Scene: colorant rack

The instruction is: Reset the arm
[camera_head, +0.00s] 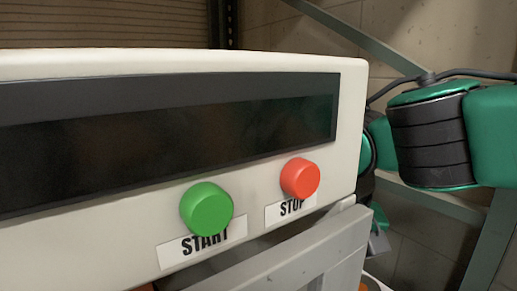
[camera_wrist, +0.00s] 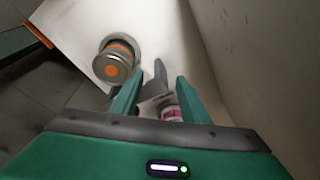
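My arm (camera_head: 430,140), green with black joints, is at the right of the head view, beside a beige machine. Its lower end is partly hidden behind the machine's edge. In the wrist view my gripper (camera_wrist: 158,88) has its two green fingers apart with a gap between them. A grey angled piece (camera_wrist: 153,82) and a small white and pink item (camera_wrist: 172,112) show in that gap, and I see no finger closed on either. A metal can with an orange centre (camera_wrist: 117,60) stands left of the fingers, apart from them.
The machine (camera_head: 200,62) has a dark panel (camera_head: 170,135), a green START button (camera_head: 207,209) and a red STOP button (camera_head: 300,178). A grey lower part (camera_head: 300,262) juts out beneath. In the wrist view a pale wall (camera_wrist: 245,60) rises close on the right.

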